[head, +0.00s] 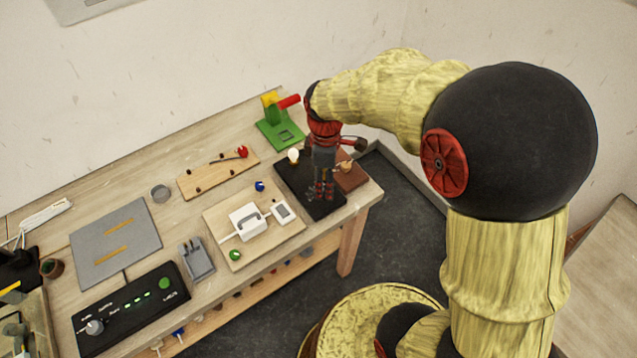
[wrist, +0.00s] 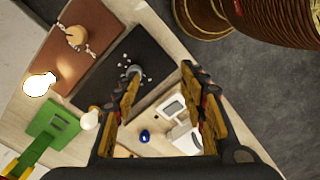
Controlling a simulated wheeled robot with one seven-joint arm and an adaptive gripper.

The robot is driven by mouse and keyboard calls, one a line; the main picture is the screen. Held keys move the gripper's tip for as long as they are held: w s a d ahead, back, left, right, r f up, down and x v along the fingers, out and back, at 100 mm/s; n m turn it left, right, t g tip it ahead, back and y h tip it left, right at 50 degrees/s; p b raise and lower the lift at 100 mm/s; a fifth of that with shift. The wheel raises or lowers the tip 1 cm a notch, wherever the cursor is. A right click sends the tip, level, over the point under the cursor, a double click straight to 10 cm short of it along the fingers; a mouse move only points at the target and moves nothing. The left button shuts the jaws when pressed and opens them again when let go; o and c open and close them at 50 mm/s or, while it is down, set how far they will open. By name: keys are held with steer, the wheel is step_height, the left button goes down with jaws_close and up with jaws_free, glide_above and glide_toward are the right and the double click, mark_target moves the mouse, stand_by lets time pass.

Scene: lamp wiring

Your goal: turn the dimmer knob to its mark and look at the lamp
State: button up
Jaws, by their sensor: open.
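My gripper (head: 323,190) points down over a black panel (head: 294,182) at the right end of the bench. In the wrist view its two fingers (wrist: 161,72) are spread apart with nothing between them. A round grey knob (wrist: 132,71) ringed by white dots sits on the black panel (wrist: 112,62), close to the left fingertip; contact cannot be told. Its pointer is too small to read. A brightly glowing bulb (wrist: 39,84) shows by the brown board. A second, duller pale bulb (wrist: 89,120) shows beside the panel, also in the head view (head: 293,155).
The brown board (wrist: 68,61) bears a round wooden piece. A green stand (head: 282,134) is behind the panel. A wooden board (head: 218,218) with a white box (head: 246,221) lies left. A black control box (head: 130,309) with another knob (head: 95,327) is at far left.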

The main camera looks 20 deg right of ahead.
steer(key=w+n, duration=0.1)
steer(key=n, duration=0.2)
steer(key=w+n, duration=0.2)
steer(key=n, duration=0.1)
steer(key=w+n, duration=0.2)
steer(key=shift+f+n, duration=0.35)
steer(key=shift+n, duration=0.05)
steer(key=n, duration=0.3)
steer(key=shift+w, duration=0.1)
steer(key=shift+f+n, duration=0.4)
steer(key=shift+f, duration=0.1)
step_height(320, 180, down, 7)
steer(key=shift+r+b, duration=0.15)
steer(key=shift+b, duration=0.6)
steer(key=shift+c, duration=0.5)
jaws_close()
